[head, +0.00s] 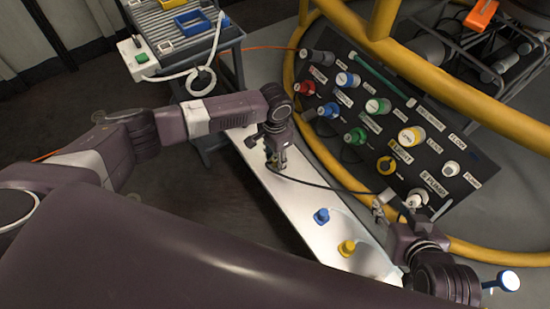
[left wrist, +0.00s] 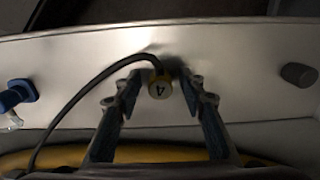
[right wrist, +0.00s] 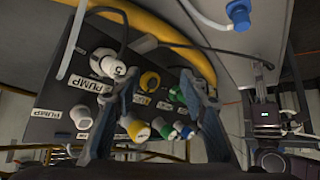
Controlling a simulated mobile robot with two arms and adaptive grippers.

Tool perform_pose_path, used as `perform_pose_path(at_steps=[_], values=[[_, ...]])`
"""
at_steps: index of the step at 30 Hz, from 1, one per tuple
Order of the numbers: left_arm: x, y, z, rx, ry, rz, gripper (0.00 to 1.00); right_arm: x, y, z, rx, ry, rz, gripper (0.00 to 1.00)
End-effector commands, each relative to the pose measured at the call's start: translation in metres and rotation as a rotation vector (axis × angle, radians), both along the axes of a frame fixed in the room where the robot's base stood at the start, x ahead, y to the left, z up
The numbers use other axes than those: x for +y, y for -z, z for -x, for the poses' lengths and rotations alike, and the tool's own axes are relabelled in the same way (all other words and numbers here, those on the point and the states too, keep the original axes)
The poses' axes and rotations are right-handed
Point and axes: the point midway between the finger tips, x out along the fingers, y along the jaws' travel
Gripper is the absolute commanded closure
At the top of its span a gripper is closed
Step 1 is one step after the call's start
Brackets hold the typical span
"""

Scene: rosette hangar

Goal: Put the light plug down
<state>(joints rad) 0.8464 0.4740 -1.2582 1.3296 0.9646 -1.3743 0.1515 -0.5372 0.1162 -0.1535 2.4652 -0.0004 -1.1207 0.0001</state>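My right gripper (right wrist: 156,84) is open, near the panel's lower edge beside a white plug marked 5 (right wrist: 113,69). In the head view, my right gripper (head: 380,208) is partly hidden by its wrist.
The black panel (head: 350,120) carries several coloured plugs and labels, inside a yellow rail (head: 290,75). A blue plug (head: 321,215), a yellow plug (head: 347,247) and a dark grey plug (left wrist: 299,74) stand on the bench. A cart (head: 185,30) stands behind. Bare bench lies between the plugs.

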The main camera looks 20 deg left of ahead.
Motion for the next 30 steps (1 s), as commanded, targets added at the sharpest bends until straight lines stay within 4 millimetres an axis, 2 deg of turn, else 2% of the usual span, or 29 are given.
perform_pose_path(at_steps=[8, 14, 23, 24, 26, 30], values=[[0.000, -0.006, 0.000, -0.001, 0.000, 0.000, 0.63, -0.001, 0.001, 0.004, 0.019, 0.001, 0.004, 0.60], [0.000, -0.024, -0.001, -0.001, 0.000, 0.001, 0.63, -0.013, 0.021, 0.038, 0.180, 0.014, 0.039, 0.60], [0.000, -0.058, -0.001, -0.003, 0.000, 0.001, 0.63, -0.033, 0.041, 0.106, 0.454, 0.036, 0.096, 0.60], [0.000, -0.071, -0.002, -0.004, -0.001, 0.002, 0.63, -0.034, 0.036, 0.108, 0.464, 0.037, 0.097, 0.60], [0.000, -0.084, -0.001, -0.003, 0.000, 0.001, 0.63, -0.035, 0.033, 0.114, 0.486, 0.038, 0.102, 0.60], [0.000, -0.106, -0.001, -0.001, 0.000, 0.000, 0.63, -0.035, 0.028, 0.112, 0.481, 0.038, 0.101, 0.60]])
